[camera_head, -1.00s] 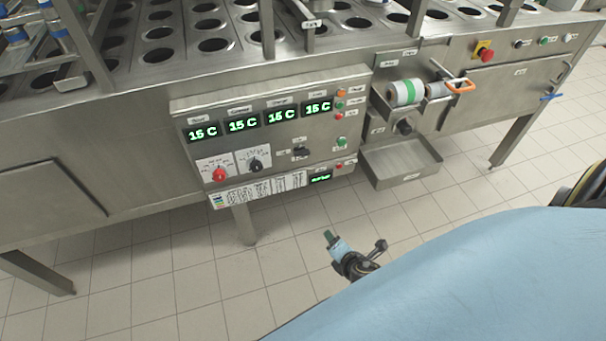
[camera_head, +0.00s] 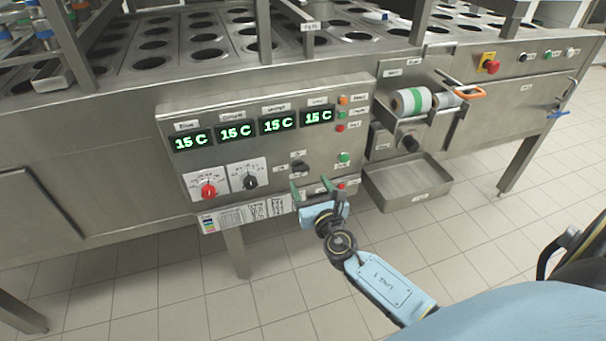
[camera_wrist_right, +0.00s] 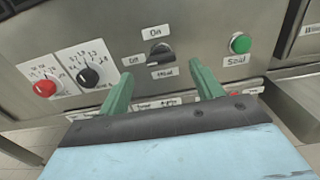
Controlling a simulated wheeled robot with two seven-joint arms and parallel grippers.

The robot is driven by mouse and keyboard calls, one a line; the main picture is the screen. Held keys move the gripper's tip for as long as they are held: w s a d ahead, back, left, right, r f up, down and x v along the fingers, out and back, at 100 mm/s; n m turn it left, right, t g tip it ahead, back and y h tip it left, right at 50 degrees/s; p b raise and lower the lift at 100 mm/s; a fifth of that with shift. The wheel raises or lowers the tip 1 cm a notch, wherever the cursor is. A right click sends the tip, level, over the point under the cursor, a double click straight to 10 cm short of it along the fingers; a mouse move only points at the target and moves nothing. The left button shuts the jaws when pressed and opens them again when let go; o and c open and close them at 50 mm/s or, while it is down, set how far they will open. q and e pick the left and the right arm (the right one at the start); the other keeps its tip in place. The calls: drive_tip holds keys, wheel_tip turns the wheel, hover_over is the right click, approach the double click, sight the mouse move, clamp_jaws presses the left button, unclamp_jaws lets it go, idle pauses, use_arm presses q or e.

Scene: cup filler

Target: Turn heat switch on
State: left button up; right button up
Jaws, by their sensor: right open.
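The heat switch is a black rotary knob (camera_head: 300,167) on the lower middle of the steel control panel (camera_head: 330,143). In the right wrist view the knob (camera_wrist_right: 160,53) has an "On" label above it, "Off" to its left and a label that seems to read "Heat" below. The knob's handle lies roughly sideways, toward "Off". My right gripper (camera_head: 311,188) is just below the knob in the head view. Its green fingers are open and empty in the right wrist view (camera_wrist_right: 160,82), spread to either side below the knob and apart from it. My left gripper is not in view.
A red dial (camera_head: 208,191) and a black dial (camera_head: 250,182) sit left of the knob. A green button (camera_head: 344,157) is to its right. Four displays read 15 C. A steel tray (camera_head: 405,184) juts out at the right. The floor in front is clear.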

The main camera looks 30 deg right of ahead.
sight(302, 171)
drive_tip(key=b+x, duration=0.1)
drive_tip(key=x, duration=0.3)
drive_tip(key=shift+w+d, duration=0.1)
drive_tip(key=shift+w, duration=0.15)
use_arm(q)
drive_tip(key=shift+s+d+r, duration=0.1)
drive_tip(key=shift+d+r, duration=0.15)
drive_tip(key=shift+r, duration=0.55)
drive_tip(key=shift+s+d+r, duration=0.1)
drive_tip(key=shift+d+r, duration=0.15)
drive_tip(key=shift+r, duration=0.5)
use_arm(e)
drive_tip(key=shift+w+d, duration=0.1)
drive_tip(key=shift+w, duration=0.6)
drive_tip(key=shift+c, duration=0.3)
drive_tip(key=c, duration=0.9)
